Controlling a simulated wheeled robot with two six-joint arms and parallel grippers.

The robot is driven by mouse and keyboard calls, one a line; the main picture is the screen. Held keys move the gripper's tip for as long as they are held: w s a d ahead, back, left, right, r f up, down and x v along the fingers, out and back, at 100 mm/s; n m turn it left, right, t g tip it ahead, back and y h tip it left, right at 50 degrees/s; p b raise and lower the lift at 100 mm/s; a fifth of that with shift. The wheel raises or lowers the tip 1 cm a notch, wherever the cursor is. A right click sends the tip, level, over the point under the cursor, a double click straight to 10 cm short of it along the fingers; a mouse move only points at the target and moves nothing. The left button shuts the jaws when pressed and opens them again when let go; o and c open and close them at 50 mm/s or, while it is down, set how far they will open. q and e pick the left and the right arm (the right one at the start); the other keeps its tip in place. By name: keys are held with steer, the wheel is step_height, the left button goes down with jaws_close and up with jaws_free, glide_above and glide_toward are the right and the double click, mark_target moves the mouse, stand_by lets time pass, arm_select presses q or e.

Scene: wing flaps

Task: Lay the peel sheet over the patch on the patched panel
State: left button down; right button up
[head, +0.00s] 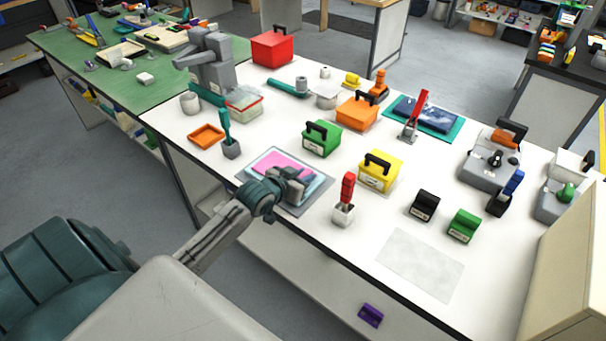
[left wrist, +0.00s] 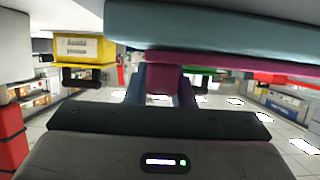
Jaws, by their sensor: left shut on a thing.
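A light-blue panel (head: 313,186) lies on a grey mat (head: 312,207) near the table's front edge. A pink sheet (head: 282,162), which looks like the peel sheet, lies flat over the panel's middle. No patch shows; it may be hidden under the sheet. My left gripper (head: 294,184) is over the near part of the panel. In the left wrist view, which is upside down, its fingers are shut on a magenta tab (left wrist: 163,80) of the sheet. The magenta sheet edge runs along the teal panel edge (left wrist: 250,45); I cannot tell whether they touch. My right gripper is out of view.
A yellow box (head: 380,174), a green box (head: 321,141) and a red-handled tool in a white holder (head: 343,211) stand close around the panel. An orange tray (head: 206,135) is at the left. A pale flat sheet (head: 420,264) lies at the front right.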

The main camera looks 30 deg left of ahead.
arm_select(q)
steer(key=c, duration=1.3)
jaws_free()
steer(key=shift+f, duration=0.1)
steer(key=shift+o, duration=0.2)
steer(key=v, duration=1.2)
steer(key=shift+b, duration=0.3)
